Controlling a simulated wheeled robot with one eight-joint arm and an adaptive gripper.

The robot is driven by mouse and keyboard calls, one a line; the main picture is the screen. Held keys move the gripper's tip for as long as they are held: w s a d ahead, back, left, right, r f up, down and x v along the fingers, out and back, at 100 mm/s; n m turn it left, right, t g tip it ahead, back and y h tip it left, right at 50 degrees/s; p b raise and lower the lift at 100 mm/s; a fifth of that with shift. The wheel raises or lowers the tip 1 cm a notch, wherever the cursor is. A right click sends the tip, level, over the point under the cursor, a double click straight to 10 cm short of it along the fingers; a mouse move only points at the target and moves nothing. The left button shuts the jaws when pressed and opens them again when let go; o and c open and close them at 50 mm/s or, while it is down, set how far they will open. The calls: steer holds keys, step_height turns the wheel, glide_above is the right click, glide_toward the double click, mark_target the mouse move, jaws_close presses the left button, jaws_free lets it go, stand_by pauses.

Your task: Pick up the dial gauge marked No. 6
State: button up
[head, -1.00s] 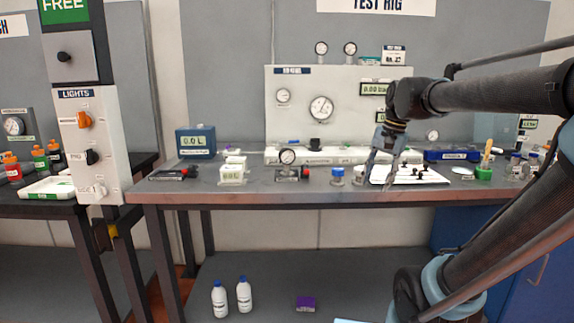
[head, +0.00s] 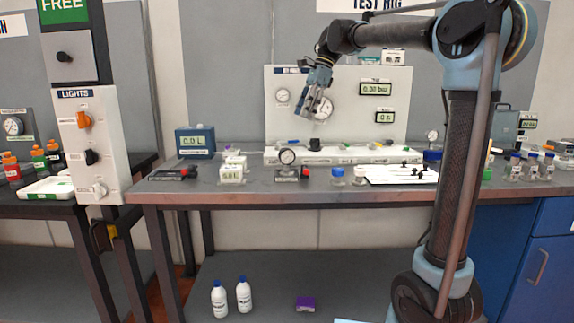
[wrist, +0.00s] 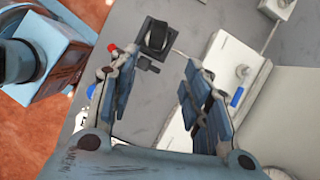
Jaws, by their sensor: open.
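A small dial gauge (head: 287,157) with a white face stands on a black-and-red fitting on the bench, left of centre. The wrist view shows what looks like this gauge (wrist: 156,37) from above, beyond my fingertips. Other dial gauges sit on the test rig panel: a small one (head: 282,96) and a larger one (head: 324,109) partly behind my gripper. I cannot read a No. 6 mark on any of them. My gripper (head: 315,103) is in front of the panel, above the bench gauge. It also shows in the wrist view (wrist: 155,72), open with nothing between its fingers.
A long white base (head: 345,155) runs behind the bench gauge. The bench's front strip (head: 300,194) is clear.

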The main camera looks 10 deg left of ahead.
glide_toward(287, 163)
steer(key=shift+w+a+f, duration=0.3)
steer(key=shift+a+f, duration=0.65)
steer(key=shift+x, duration=2.7)
steer(key=shift+s+a+r, duration=0.1)
steer(key=shift+s, duration=0.05)
jaws_close()
